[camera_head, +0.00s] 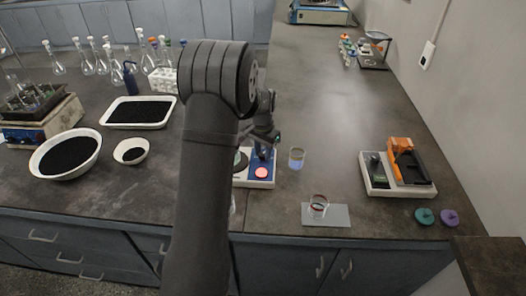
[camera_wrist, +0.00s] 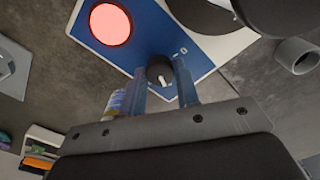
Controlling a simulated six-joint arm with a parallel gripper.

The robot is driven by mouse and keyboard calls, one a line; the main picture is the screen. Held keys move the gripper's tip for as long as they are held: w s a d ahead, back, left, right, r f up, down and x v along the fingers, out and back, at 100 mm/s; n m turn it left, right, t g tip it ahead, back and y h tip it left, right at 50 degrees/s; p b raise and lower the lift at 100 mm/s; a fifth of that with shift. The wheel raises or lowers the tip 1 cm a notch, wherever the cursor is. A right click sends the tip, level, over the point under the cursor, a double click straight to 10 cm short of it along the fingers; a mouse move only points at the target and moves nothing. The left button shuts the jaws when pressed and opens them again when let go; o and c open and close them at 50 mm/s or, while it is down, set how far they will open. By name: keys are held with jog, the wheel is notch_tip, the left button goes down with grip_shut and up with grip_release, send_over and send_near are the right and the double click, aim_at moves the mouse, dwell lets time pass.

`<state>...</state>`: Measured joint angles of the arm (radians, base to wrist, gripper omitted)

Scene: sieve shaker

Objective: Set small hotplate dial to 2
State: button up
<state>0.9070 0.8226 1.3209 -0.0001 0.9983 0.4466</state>
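The small hotplate (camera_head: 258,182) stands at the middle of the bench, with a white body and a blue panel. A glowing red-pink disc (camera_wrist: 110,24) is on its panel. In the wrist view the black dial (camera_wrist: 159,70) has a white pointer mark and sits on the blue panel. Small white markings are beside it, too small to read. My gripper (camera_wrist: 160,66) is at the dial, one finger on each side. The fingers look apart from the knob, though contact is hard to judge. In the head view my gripper (camera_head: 264,148) is over the hotplate, and the dial is hidden.
A white tray with an orange device (camera_head: 402,160) is farther right. Bowls of black grains (camera_head: 66,154) are left.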

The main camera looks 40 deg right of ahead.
aim_at(263, 154)
jog(key=o, duration=0.4)
jog(key=shift+r, duration=0.1)
notch_tip(263, 154, up, 17)
jog(key=shift+r, duration=0.15)
dwell(0.7)
notch_tip(263, 154, down, 18)
jog(key=shift+r, duration=0.25)
dwell(0.3)
jog(key=shift+r, duration=0.1)
